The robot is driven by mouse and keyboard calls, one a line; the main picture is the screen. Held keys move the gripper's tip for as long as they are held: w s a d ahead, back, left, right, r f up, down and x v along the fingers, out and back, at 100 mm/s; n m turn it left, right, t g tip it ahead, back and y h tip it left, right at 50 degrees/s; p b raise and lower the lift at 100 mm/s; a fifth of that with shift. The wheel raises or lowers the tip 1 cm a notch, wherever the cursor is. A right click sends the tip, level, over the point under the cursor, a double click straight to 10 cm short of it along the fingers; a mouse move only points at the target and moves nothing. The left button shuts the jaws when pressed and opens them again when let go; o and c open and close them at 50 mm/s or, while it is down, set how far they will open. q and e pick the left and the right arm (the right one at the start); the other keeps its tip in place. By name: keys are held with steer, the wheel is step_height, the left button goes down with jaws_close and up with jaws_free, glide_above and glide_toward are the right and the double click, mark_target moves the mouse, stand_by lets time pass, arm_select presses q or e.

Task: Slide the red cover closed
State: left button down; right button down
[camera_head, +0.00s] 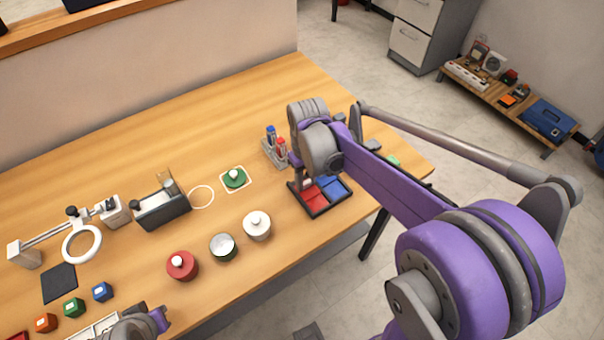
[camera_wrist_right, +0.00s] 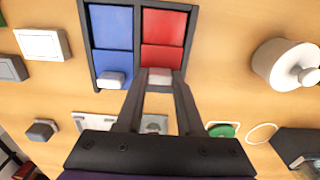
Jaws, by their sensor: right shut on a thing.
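The red cover (camera_wrist_right: 162,58) sits beside the blue cover (camera_wrist_right: 111,62) in a dark two-bay frame (camera_wrist_right: 138,45). Both bays show colour above and below a dark cross line. My right gripper (camera_wrist_right: 159,80) is shut on the pale knob (camera_wrist_right: 160,74) at the near edge of the red cover. The blue cover has a similar knob (camera_wrist_right: 111,79), untouched. In the head view the red cover (camera_head: 315,197) and blue cover (camera_head: 334,187) lie near the table's front edge, partly hidden by my right arm. My left gripper's fingers do not show.
Bare table (camera_head: 225,120) lies behind.

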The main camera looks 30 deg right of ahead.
steer(key=s, duration=0.4)
steer(key=shift+s+d, duration=0.15)
steer(key=shift+d, duration=0.05)
steer(key=c, duration=0.5)
jaws_free()
steer(key=shift+s, duration=0.1)
steer(key=shift+r, duration=0.15)
step_height(320, 180, up, 11)
steer(key=shift+f+p, duration=0.2)
steer(key=shift+p, duration=0.3)
